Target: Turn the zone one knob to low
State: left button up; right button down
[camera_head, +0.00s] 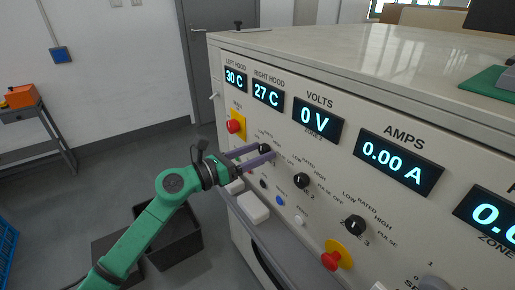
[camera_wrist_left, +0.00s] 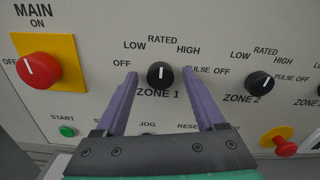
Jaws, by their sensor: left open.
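The black zone one knob (camera_wrist_left: 160,75) is on the panel above the ZONE 1 label in the left wrist view. Its white mark points about straight up, toward RATED; LOW is up and to the left of it. My left gripper (camera_wrist_left: 160,78) is open, with one purple finger on each side of the knob in the picture and gaps between. Whether the fingertips reach around the knob in depth I cannot tell. In the head view the knob (camera_head: 264,148) is partly hidden by my left gripper (camera_head: 268,153). My right gripper is out of view.
The zone two knob (camera_wrist_left: 260,83) is to the right. The red main switch (camera_wrist_left: 38,70) on its yellow plate is to the left. A green start button (camera_wrist_left: 67,132) and a red emergency button (camera_wrist_left: 284,145) are lower. A grey ledge (camera_head: 285,250) runs below the panel.

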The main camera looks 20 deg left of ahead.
pick_arm(q)
jog(key=shift+d, duration=0.1)
grip_shut()
jog(key=n+p, duration=0.3)
jog(key=n, duration=0.1)
jog(key=shift+r, duration=0.15)
jog(key=shift+n+p, duration=1.05)
jog(key=shift+n, duration=0.85)
grip_release()
